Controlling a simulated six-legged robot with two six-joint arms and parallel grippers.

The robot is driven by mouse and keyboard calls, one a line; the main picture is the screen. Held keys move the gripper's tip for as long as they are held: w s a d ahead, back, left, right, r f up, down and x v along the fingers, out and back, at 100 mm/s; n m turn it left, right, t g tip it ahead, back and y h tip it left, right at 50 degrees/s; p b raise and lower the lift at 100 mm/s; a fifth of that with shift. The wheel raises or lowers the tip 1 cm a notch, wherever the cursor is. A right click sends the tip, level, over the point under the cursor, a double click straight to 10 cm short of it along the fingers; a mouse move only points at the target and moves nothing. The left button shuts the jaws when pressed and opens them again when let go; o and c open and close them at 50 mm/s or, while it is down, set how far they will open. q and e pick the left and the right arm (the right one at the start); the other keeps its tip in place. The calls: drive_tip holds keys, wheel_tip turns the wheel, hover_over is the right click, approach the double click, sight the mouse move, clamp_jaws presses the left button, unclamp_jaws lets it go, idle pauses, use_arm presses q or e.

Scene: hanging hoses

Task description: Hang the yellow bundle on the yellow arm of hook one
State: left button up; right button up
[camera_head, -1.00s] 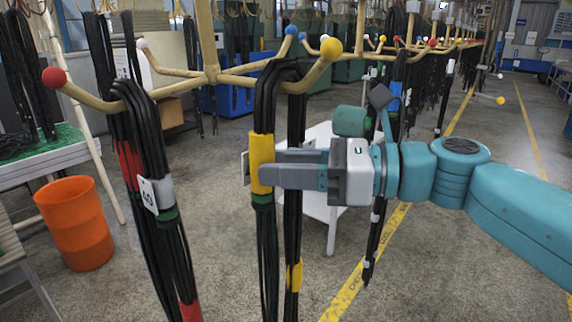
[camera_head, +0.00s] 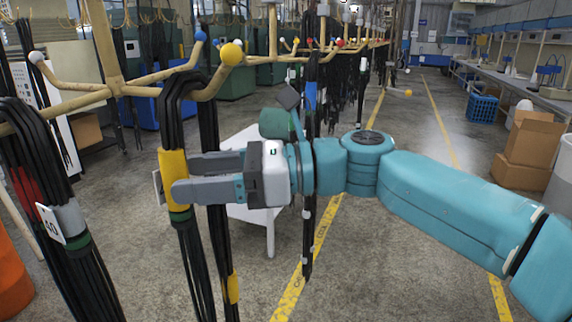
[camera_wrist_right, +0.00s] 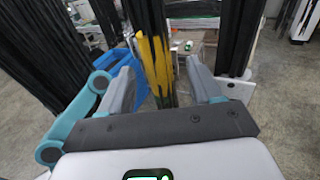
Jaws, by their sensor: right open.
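The yellow bundle, black hoses with a yellow band (camera_head: 172,165), hangs draped over the yellow-balled arm (camera_head: 231,54) of the hook. Its hoses fall on both sides of that arm, and a lower yellow band (camera_head: 232,290) shows on the rear strand. My right gripper (camera_head: 183,179) is open at the height of the upper yellow band. In the right wrist view, the yellow-banded strand (camera_wrist_right: 155,65) stands between the parted fingers with gaps on both sides. My left gripper is not in view.
A hose bundle with a white number tag (camera_head: 50,223) hangs at the left on the same rack. An orange bin (camera_head: 12,275) stands at the left edge. A white table (camera_head: 250,212) is behind the gripper. Another bundle (camera_head: 310,180) hangs behind my wrist.

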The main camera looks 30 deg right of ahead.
drive_tip(key=b+v, duration=0.2)
drive_tip(key=v, duration=1.4)
drive_tip(key=w+f+m+h, duration=0.15)
drive_tip(key=w+f, duration=0.35)
drive_tip(key=f, duration=0.5)
drive_tip(key=w+f+h, duration=0.2)
drive_tip(key=w+f, duration=0.4)
drive_tip(key=f, duration=0.3)
wheel_tip(320, 180, down, 21)
drive_tip(key=a+n+g+h, duration=0.3)
drive_tip(key=h, duration=0.1)
drive_tip(key=s+a+f+n+g+h, duration=0.2)
drive_tip(key=s+f+n, duration=0.2)
drive_tip(key=f, duration=0.5)
drive_tip(key=s+a+f+n+g+h, duration=0.15)
drive_tip(key=s+f+n, duration=0.25)
drive_tip(key=f, duration=0.6)
drive_tip(key=s+a+f+n, duration=0.3)
drive_tip(key=s+f+n, duration=0.1)
drive_tip(key=s+n, duration=0.1)
drive_tip(key=s+a+f+n, duration=0.4)
drive_tip(key=s+f+n, duration=0.1)
drive_tip(key=s, duration=0.3)
drive_tip(key=shift+n+g+h, duration=0.3)
drive_tip(key=shift+n+g, duration=0.05)
drive_tip(key=shift+n, duration=0.4)
